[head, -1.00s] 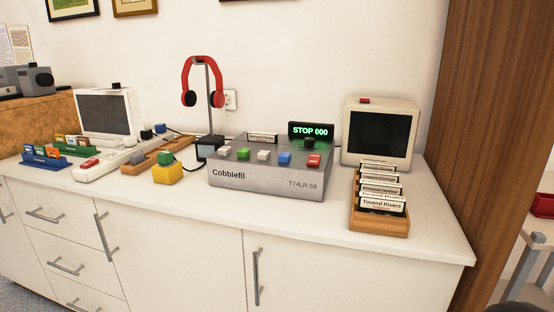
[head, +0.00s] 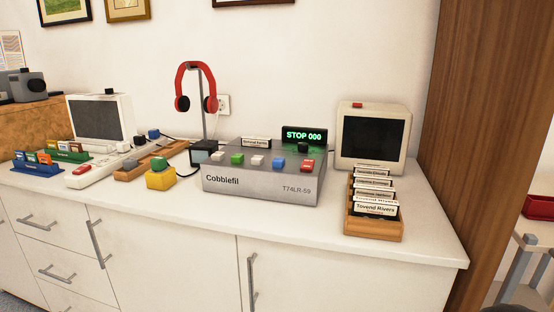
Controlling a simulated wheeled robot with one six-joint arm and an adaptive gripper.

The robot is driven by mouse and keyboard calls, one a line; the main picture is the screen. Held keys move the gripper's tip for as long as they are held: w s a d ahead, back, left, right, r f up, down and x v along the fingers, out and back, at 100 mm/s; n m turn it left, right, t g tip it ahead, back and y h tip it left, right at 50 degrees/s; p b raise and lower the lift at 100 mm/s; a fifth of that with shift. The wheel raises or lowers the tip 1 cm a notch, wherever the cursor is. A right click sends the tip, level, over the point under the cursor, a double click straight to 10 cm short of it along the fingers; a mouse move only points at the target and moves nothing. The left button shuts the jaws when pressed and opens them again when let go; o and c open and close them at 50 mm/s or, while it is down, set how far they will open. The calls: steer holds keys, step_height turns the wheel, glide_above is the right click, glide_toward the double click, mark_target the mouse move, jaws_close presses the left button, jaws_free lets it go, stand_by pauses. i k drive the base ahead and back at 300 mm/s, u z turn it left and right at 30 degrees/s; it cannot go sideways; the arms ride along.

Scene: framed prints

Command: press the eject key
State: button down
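Any key markings are too small to read, so I cannot tell which is eject. A black knob (head: 303,147) sits behind the red key. The display (head: 304,136) reads STOP 000. A label card (head: 256,142) stands at the back. My gripper is not in view.
Right of the deck are a cream monitor (head: 373,136) and a wooden card holder (head: 374,226). Left are red headphones on a stand (head: 196,86), a yellow box with a green button (head: 160,179) and a white terminal (head: 100,121). The counter front (head: 285,222) is clear.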

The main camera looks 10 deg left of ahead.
mark_target(278, 162)
steer(key=k, duration=1.35)
steer(key=u, duration=0.6)
steer(key=i, duration=1.45)
steer(key=z, duration=0.7)
